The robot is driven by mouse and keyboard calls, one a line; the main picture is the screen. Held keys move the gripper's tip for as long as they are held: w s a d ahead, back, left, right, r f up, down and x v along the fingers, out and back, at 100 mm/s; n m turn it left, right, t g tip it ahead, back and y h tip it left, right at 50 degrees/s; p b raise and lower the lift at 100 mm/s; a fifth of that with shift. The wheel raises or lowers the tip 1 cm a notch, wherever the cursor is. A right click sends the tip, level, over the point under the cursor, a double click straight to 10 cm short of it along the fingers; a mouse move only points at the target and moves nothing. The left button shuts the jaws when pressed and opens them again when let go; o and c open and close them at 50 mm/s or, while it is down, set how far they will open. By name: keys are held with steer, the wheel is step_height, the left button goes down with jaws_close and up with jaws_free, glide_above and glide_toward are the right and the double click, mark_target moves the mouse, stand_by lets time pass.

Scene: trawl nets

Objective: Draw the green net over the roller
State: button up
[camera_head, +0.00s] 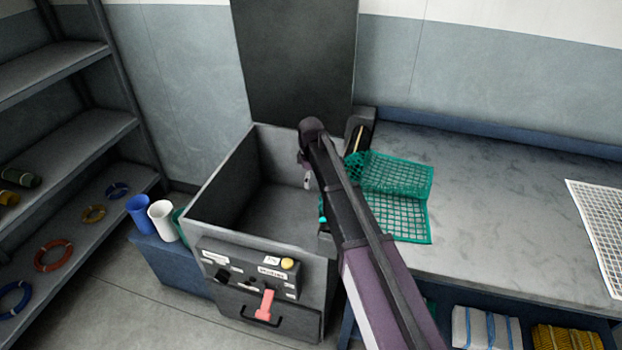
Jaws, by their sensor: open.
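The green net (402,178) lies on the right-hand table, with its left part bunched up by the roller and its lower part spread flat towards the front. The roller (359,138) shows only at its far end, between the open grey bin and the table; my arm hides the rest of it. A small teal patch shows left of my arm near the bin's rim; I cannot tell if it is net. My gripper (307,182) hangs over the bin, left of the roller and apart from the net. It is open and looks empty.
The grey bin (222,178) has a raised dark lid (296,60) behind it and a control panel with a red lever (265,304) in front. A white net (604,222) lies on the table (500,200) at the right. The table between the nets is clear.

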steer(key=shift+r+p, duration=4.2)
steer(key=shift+r, duration=0.25)
steer(key=s+d, duration=0.1)
steer(key=d, duration=0.6)
steer(key=s+d, duration=0.2)
steer(key=d, duration=0.6)
steer(key=s+d, duration=0.1)
steer(key=d, duration=0.6)
steer(key=shift+s+d+f, duration=0.25)
steer(key=shift+s, duration=0.1)
steer(key=shift+r, duration=0.4)
steer(key=s+m, duration=0.5)
steer(key=s, duration=0.1)
steer(key=s+m, duration=0.4)
steer(key=s, duration=0.2)
steer(key=s+d+m, duration=0.1)
steer(key=s+m, duration=0.4)
steer(key=s, duration=0.1)
steer(key=shift+s+d+r+m+p, duration=0.1)
steer(key=shift+s+r+m+p, duration=0.1)
steer(key=shift+m+p, duration=0.1)
steer(key=shift+s+m, duration=0.4)
steer(key=shift+m, duration=0.1)
